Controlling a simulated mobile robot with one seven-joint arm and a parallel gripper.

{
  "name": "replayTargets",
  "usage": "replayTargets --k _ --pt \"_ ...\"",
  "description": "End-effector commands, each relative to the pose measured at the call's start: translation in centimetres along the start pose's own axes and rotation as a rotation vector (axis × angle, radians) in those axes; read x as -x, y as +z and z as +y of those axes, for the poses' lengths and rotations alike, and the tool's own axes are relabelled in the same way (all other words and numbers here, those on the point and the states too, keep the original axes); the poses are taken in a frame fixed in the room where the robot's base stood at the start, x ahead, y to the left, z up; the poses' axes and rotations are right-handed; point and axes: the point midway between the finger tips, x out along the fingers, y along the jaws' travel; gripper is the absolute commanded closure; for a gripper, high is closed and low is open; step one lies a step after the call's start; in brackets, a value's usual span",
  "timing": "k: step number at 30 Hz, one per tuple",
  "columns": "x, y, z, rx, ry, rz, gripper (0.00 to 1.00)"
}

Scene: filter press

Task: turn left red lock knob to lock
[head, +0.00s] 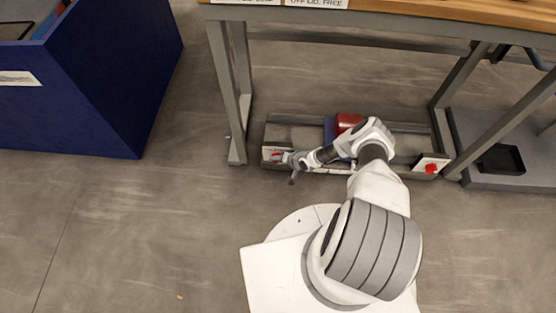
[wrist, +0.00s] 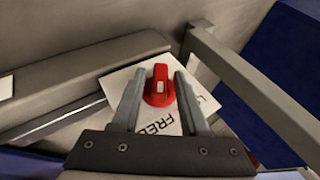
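The left red lock knob (wrist: 159,86) sits on a white label plate (wrist: 118,83) in the wrist view. The word "FREE" and part of another word beginning with "L" show on the plate. A pale mark is on the knob's top. My gripper (wrist: 160,76) is open, with one finger on each side of the knob. A gap shows at the left finger; the right finger looks close, and I cannot tell if it touches. In the head view my gripper (head: 285,158) is at the press's left end, partly covering the left knob (head: 275,157).
Another red knob (head: 431,168) is at the press's right end. A red block (head: 347,122) sits mid-press. The press lies low under a wooden-topped bench (head: 440,12); a grey bench leg (wrist: 250,80) is near my gripper. A blue bin (head: 95,90) stands left, with clear floor between.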

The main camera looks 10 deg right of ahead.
Motion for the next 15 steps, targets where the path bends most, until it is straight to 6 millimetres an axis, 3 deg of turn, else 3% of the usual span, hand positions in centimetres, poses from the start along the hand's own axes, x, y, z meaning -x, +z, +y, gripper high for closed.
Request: replayTargets --k 1,6,15 --pt "0.0 0.01 0.0 0.0 0.0 0.0 0.67" --pt "0.0 0.01 0.0 0.0 0.0 0.0 0.98" --pt "0.01 0.01 -0.02 0.001 0.001 -0.001 1.0"
